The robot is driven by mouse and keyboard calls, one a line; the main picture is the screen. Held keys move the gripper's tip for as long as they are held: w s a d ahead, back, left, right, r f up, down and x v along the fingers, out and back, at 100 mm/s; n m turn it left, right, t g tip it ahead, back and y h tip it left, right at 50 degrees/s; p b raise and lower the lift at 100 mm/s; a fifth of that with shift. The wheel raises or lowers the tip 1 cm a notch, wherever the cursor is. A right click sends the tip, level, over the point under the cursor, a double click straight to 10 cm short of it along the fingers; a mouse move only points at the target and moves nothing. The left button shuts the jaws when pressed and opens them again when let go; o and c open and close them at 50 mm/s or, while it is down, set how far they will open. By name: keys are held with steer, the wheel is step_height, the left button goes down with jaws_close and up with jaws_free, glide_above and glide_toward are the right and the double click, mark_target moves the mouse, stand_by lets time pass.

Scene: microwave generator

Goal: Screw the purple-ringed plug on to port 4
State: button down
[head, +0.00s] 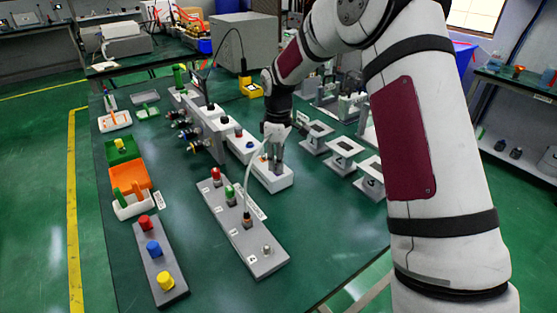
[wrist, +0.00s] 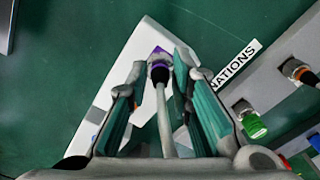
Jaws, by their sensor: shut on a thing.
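The purple-ringed plug (wrist: 160,68) is between the fingertips of my gripper (wrist: 160,75), with its cable running back towards the wrist. My gripper is shut on it, low over the white box (wrist: 145,45). In the head view my gripper (head: 273,152) is at that white box (head: 276,183) and mostly hides the plug. Whether the plug touches the box cannot be told. The grey port panel (head: 230,228) stands in front, with red, green and orange-ringed fittings along it. The bare silver port at its near end (head: 266,250), beside the last label, appears to be port 4.
A grey block with red, blue and yellow knobs (head: 165,277) stands at front left. Grey stands (head: 343,149) are to the right. Bare green table lies right of the panel.

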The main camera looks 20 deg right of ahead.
steer(key=shift+n, duration=0.5)
steer(key=c, duration=1.4)
jaws_free()
steer(key=shift+r, duration=0.1)
step_height(320, 180, up, 12)
